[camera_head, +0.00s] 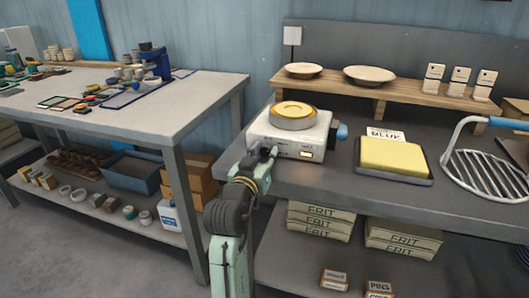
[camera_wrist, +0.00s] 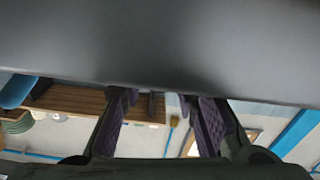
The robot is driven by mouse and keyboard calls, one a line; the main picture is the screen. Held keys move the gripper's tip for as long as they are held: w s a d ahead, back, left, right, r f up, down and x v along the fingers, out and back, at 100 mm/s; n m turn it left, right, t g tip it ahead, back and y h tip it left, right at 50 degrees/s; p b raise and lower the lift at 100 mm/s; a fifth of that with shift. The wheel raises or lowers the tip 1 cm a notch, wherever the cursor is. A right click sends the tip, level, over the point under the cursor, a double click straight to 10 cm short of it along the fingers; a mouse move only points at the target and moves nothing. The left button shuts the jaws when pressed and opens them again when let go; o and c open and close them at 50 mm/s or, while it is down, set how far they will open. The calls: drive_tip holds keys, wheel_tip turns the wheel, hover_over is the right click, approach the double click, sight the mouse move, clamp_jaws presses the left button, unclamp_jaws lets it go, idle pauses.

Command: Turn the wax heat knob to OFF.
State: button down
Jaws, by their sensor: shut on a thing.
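The wax heater (camera_head: 308,135) is a cream box with a round yellow-topped wax pot (camera_head: 293,112) on it, standing on the grey bench near its left end. A small lit panel (camera_head: 305,154) shows on its front. My gripper (camera_head: 265,152) is at the left part of the heater's front face, closed on the wax heat knob, which it mostly hides. I cannot read the knob's setting. In the wrist view my gripper (camera_wrist: 157,98) shows two dark fingers with a gap between them; their tips run up to a large grey surface, and the knob is not clear.
A blue part (camera_head: 342,131) sticks out on the heater's right side. A yellow block on a dark tray (camera_head: 395,178) and a wire rack (camera_head: 490,170) stand to the right. A wooden shelf with plates (camera_head: 370,84) is behind. A second table (camera_head: 180,105) stands to the left.

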drive_tip(key=c, duration=1.2)
unclamp_jaws()
drive_tip(key=shift+c, duration=0.2)
drive_tip(key=shift+s, duration=0.1)
drive_tip(key=v, duration=1.1)
drive_tip(key=shift+s, duration=0.35)
drive_tip(key=shift+a, duration=0.15)
